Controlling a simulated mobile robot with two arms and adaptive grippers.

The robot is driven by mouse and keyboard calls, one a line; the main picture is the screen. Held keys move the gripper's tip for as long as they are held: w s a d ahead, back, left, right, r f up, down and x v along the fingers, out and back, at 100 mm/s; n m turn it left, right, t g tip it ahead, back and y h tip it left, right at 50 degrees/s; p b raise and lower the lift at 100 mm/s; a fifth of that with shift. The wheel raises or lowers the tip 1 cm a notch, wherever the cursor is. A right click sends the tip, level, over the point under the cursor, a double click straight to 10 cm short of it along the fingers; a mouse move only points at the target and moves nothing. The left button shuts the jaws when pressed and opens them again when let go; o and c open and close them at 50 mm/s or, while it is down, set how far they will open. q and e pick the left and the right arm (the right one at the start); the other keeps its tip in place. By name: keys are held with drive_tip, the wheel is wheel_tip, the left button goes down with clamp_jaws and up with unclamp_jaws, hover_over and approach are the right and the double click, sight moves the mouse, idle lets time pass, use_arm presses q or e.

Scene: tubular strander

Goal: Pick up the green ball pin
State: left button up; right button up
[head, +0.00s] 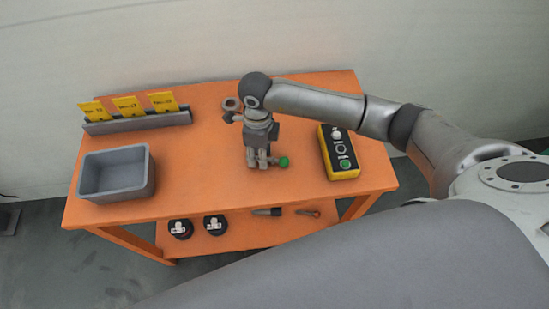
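The green ball pin (284,162) shows as a green ball low over the orange table, just right of my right gripper's fingertips. The rest of the pin is hidden by or lost against the fingers. My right gripper (259,163) points down at the middle of the table, with its fingertips beside the ball. The fingers look close together, but I cannot tell whether they are shut on the pin or open around it. My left gripper is not in view.
The orange table (210,180) bears a grey bin (117,191), a rack (137,122) with several yellow cards (127,105), a yellow-black button box (338,153) and a grey ring-like part (232,103). Black round items (181,229) and small tools (267,212) lie on the lower shelf.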

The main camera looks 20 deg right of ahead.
clamp_jaws()
drive_tip(key=shift+r, duration=0.2)
